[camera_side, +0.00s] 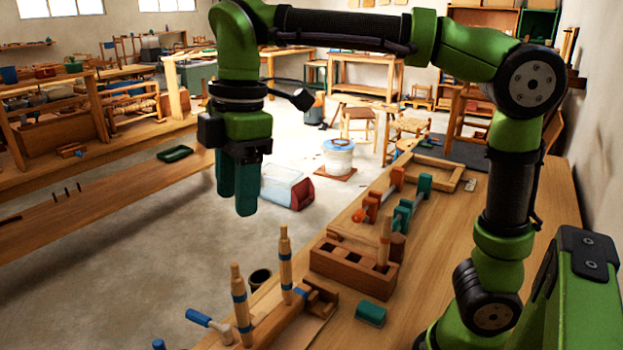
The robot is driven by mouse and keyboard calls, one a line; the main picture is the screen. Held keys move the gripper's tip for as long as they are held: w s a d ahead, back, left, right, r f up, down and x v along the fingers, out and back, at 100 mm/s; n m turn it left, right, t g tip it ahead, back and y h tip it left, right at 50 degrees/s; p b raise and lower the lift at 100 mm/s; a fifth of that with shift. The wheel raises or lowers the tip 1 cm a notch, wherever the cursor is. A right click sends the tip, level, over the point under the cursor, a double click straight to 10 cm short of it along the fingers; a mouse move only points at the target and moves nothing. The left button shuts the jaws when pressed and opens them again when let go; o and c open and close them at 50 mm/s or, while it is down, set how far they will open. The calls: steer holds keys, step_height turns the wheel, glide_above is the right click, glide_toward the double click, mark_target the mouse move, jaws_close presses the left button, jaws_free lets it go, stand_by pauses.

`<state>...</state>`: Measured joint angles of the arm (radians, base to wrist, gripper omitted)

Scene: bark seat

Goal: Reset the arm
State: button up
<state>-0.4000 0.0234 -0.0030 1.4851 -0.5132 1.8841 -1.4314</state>
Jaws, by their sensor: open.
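My gripper (238,186) hangs from my green arm in the upper left middle of the side view, pointing down. Its two teal fingers are empty, and from this angle they partly overlap. It is well above the wooden workbench (455,250) and to the left of it in the picture, with the floor showing behind it. Nothing touches the fingers.
On the bench are a wooden block with square holes (350,268), a teal block (371,313), orange clamps (375,205), teal clamps (408,212) and a wooden frame (433,170). Upright turned spindles (241,305) stand at the front. Another bench (100,215) is at left.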

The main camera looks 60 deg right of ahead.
steer(key=s+d+f+m+t, duration=0.3)
steer(key=s+d+f+m, duration=0.1)
steer(key=m, duration=0.5)
steer(key=s+d+f+m+t, duration=0.3)
steer(key=d+f+m, duration=0.3)
steer(key=d+m, duration=0.2)
steer(key=shift+s+d+m+t+y, duration=0.15)
steer(key=shift+s+m+t+y, duration=0.25)
steer(key=shift+s, duration=0.5)
